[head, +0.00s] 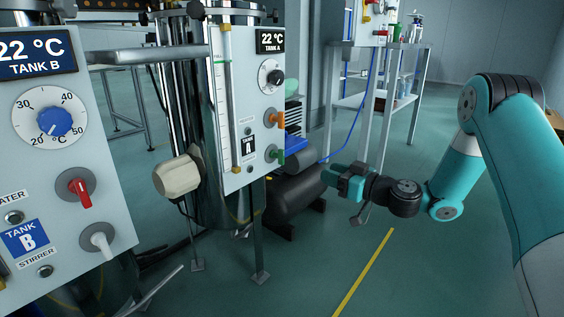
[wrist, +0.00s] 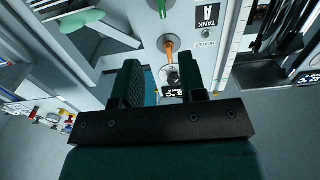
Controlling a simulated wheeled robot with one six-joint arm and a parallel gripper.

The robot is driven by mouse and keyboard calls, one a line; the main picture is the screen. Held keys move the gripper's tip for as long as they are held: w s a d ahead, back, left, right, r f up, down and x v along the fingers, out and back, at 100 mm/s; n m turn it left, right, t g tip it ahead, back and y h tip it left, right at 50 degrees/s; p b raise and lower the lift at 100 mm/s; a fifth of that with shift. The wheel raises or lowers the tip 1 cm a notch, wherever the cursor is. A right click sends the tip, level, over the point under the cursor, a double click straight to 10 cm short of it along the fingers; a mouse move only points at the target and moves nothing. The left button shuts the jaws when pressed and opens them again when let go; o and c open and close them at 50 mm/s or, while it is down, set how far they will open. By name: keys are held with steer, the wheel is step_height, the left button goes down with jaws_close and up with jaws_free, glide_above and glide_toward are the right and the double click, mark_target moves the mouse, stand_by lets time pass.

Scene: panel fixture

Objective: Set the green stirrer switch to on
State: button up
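The green stirrer switch (head: 275,154) is the lowest control on the Tank A panel (head: 255,80) in the head view. In the wrist view the green switch (wrist: 162,8) is cut by the top edge. I cannot tell which way its handle is set. My gripper (head: 328,177) is to the right of and below the switch, apart from it, pointing left toward the panel. In the wrist view its two fingers (wrist: 160,82) are apart with nothing held between them. The orange switch (wrist: 169,49) shows just beyond the gap between the fingers.
The orange switch (head: 274,122) sits directly above the green one, below a black dial (head: 272,77). The Tank B panel (head: 60,150) stands nearer at left. A dark cylindrical tank (head: 300,200) lies behind my gripper. Floor is free at the front centre.

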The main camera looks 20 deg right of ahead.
mark_target(283, 157)
steer(key=p+x, duration=0.3)
steer(key=x, duration=1.3)
steer(key=shift+a, duration=0.15)
steer(key=shift+w+a, duration=0.2)
steer(key=shift+w, duration=0.15)
jaws_close()
